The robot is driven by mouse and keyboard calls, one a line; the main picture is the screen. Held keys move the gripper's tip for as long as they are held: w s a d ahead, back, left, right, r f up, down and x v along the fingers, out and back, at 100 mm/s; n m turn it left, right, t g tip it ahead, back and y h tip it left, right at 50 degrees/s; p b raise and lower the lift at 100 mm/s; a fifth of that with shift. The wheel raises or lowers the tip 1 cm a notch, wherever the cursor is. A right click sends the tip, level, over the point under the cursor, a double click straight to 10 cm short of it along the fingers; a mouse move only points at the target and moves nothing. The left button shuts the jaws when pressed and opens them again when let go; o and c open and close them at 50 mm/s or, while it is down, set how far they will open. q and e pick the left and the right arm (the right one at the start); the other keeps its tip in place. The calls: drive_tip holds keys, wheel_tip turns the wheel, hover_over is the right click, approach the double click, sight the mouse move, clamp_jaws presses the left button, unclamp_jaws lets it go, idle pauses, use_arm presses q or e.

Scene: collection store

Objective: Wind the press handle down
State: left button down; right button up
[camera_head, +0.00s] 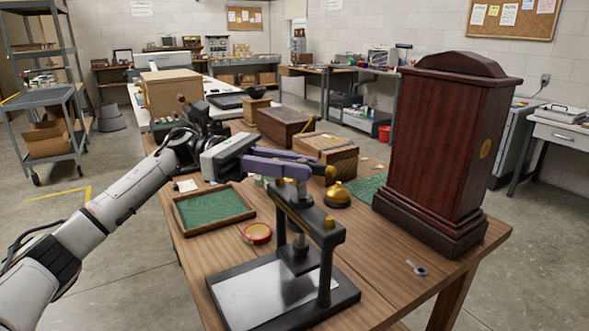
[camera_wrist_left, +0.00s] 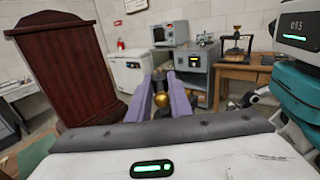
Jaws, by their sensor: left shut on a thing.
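The press stands at the near edge of the wooden table, with a black frame (camera_head: 331,262), a bright metal bed and a dark pressing block under the crossbar. Brass knobs show near its top. My left gripper (camera_head: 306,170) reaches in from the left over the top of the press. Its purple fingers are shut on the press handle, which they largely hide. In the left wrist view the fingers point away from the camera, with a brass ball (camera_wrist_left: 163,100) between them. The exact contact is hard to see. My right gripper is not in view.
A tall dark red wooden case (camera_head: 440,150) stands to the right of the press. A green-lined tray (camera_head: 213,212), a red-rimmed round tin (camera_head: 257,234) and a brass bell (camera_head: 338,195) are close by. A small metal key-like piece (camera_head: 417,268) lies at the right front.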

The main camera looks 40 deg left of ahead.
use_arm(q)
drive_tip(key=shift+w+m+g, duration=0.15)
drive_tip(key=shift+m+g, duration=0.55)
drive_tip(key=shift+g, duration=0.4)
drive_tip(key=m+g+b, duration=0.1)
drive_tip(key=g, duration=0.1)
drive_tip(key=m+g+b, duration=0.1)
drive_tip(key=g, duration=0.1)
drive_tip(key=shift+w+d+m+h, duration=0.1)
drive_tip(key=shift+m+h, duration=0.2)
drive_tip(key=shift+m+g, duration=0.3)
drive_tip(key=shift+g, duration=0.2)
drive_tip(key=shift+g+b, duration=0.3)
drive_tip(key=shift+b, duration=0.1)
drive_tip(key=shift+m, duration=0.3)
drive_tip(key=c, duration=1.8)
unclamp_jaws()
